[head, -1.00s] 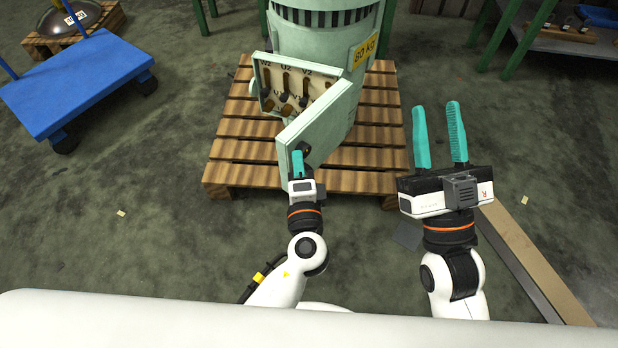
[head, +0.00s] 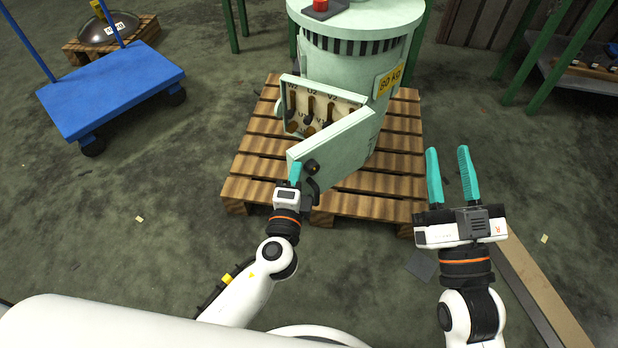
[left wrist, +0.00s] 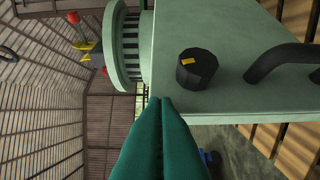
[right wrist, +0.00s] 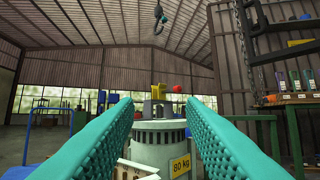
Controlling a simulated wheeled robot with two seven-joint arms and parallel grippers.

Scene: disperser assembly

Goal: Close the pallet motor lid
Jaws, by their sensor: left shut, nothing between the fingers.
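The pale green motor (head: 350,60) stands on a wooden pallet. Its terminal box (head: 312,108) faces me with the terminals showing. The lid (head: 340,150) stands partly open in front of the box, with a black knob (head: 311,166) and a black handle on its outer face. In the left wrist view, the lid (left wrist: 230,25) fills the upper right, with the knob (left wrist: 196,70) and handle (left wrist: 285,62) close by. My left gripper (head: 295,172) is shut and empty, its fingertips at the lid's edge; contact is unclear. My right gripper (head: 450,165) is open and empty, right of the pallet.
The pallet (head: 250,165) lies under the motor. A blue cart (head: 115,90) stands at the left. A long beam (head: 540,285) lies on the floor at the right. Green-legged tables stand at the back. The floor between the cart and pallet is clear.

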